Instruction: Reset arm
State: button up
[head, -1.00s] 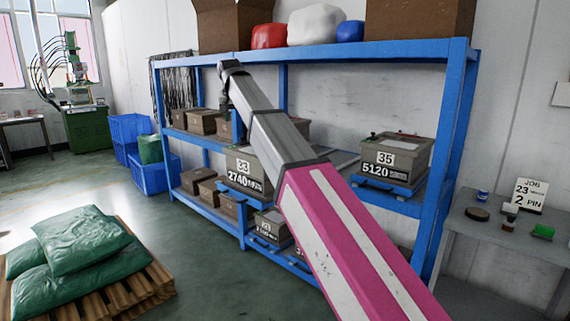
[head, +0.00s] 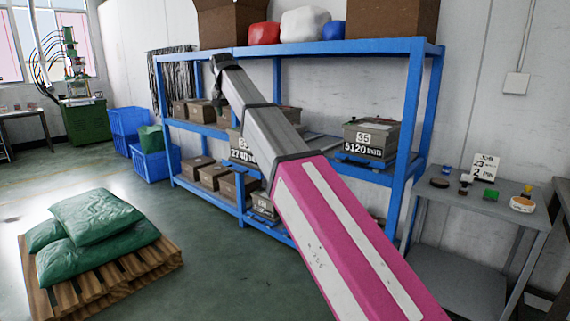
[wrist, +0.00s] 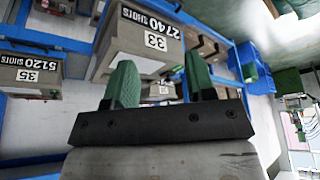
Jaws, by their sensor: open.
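My gripper (wrist: 160,85) shows in the wrist view with two green fingers standing apart and nothing between them. In the head view my pink and grey arm reaches up and left across the front of the blue rack. The gripper's fingers are not clear in that view. A grey mould box marked 33 (wrist: 150,45) lies beyond the fingers in the wrist view, apart from them as far as I can tell. A box marked 35 (head: 371,138) sits on the rack's middle shelf, right of my arm, and shows at the left in the wrist view (wrist: 30,75).
The blue rack (head: 413,110) holds several boxes. A grey side table (head: 480,203) with small items and a job card (head: 485,167) stands at the right. A pallet (head: 150,268) with green sacks (head: 95,220) is at the lower left. Open floor lies between pallet and rack.

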jog(key=s+d+f+g, duration=0.1)
jog(key=d+f, duration=0.6)
jog(key=f, duration=0.4)
jog(key=s+d+f, duration=0.1)
jog(key=d+f, duration=0.7)
jog(key=f, duration=0.4)
jog(key=s+d+f+g, duration=0.1)
jog(key=s+d+f, duration=0.1)
jog(key=d+f, duration=0.7)
jog(key=s+d+f+g, duration=0.1)
jog(key=s+d+f, duration=0.4)
jog(key=f, duration=0.3)
jog(key=s+d+f, duration=0.5)
jog(key=s+f, duration=0.3)
jog(key=s+d+f+m+g, duration=0.1)
jog(key=s+d+f, duration=0.5)
jog(key=f, duration=0.3)
jog(key=shift+s+g, duration=0.3)
jog(key=shift+s, duration=0.1)
